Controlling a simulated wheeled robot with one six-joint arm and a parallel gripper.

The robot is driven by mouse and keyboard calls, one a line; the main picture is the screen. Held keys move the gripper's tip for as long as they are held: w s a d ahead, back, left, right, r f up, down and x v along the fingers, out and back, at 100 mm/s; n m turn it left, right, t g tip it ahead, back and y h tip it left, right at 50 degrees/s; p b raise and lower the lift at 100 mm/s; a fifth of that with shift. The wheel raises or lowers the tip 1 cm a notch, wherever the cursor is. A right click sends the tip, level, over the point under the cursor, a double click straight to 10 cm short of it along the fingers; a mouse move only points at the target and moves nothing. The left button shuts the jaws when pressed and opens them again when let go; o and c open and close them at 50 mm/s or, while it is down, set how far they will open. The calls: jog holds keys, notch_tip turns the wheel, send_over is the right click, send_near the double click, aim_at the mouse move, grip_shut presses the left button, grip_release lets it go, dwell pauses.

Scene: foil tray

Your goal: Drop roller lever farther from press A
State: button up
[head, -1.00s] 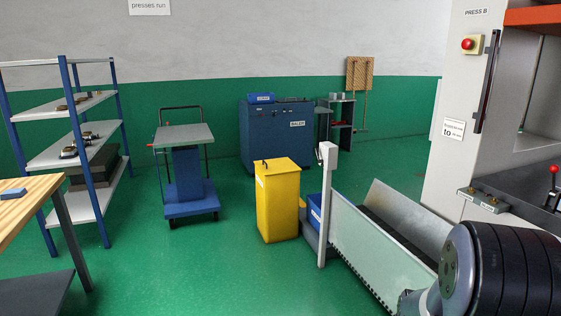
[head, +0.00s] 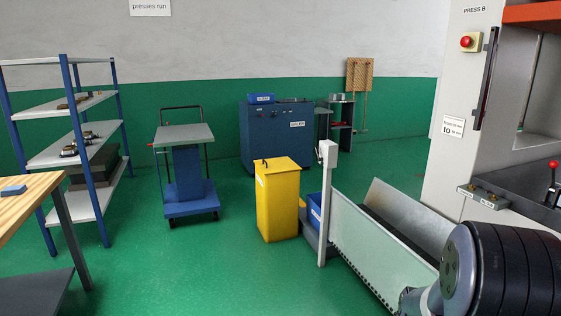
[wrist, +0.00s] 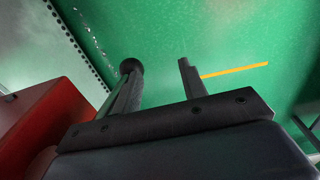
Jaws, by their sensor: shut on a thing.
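My gripper (wrist: 158,72) shows in the wrist view, its two dark fingers pointing up and away with green floor between their tips. A dark rod-like piece with a round knob end (wrist: 130,67) lies along the left finger; I take it as the held thing, but cannot tell for sure that it is the roller lever. My gripper is not visible in the head view. No press marked A shows. Press B (head: 462,110) stands at the right, with a red-knobbed lever (head: 553,165) on its dark bed.
A grey-sided chute (head: 375,235) with a white post (head: 324,200) runs in front of the press. A yellow bin (head: 278,200), a blue trolley (head: 190,203) and a shelf rack (head: 75,150) stand left. In the wrist view, a red block (wrist: 40,125) is close at left. Green floor is clear mid-left.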

jog(key=shift+s+a+f+g, duration=0.15)
jog(key=shift+s+a+f, duration=0.15)
jog(key=shift+f, duration=0.3)
jog(key=shift+s+a+f+g, duration=0.2)
jog(key=shift+s+f, duration=0.15)
jog(key=shift+f, duration=0.2)
jog(key=shift+w+f, duration=0.15)
jog(key=shift+w, duration=0.15)
grip_shut()
jog(key=s+a, duration=0.2)
jog(key=a, duration=0.4)
jog(key=shift+a+r, duration=0.25)
jog(key=shift+r, duration=0.15)
notch_tip(320, 180, up, 19)
jog(key=p, duration=1.5)
jog(key=shift+p, duration=0.35)
jog(key=shift+f, duration=0.15)
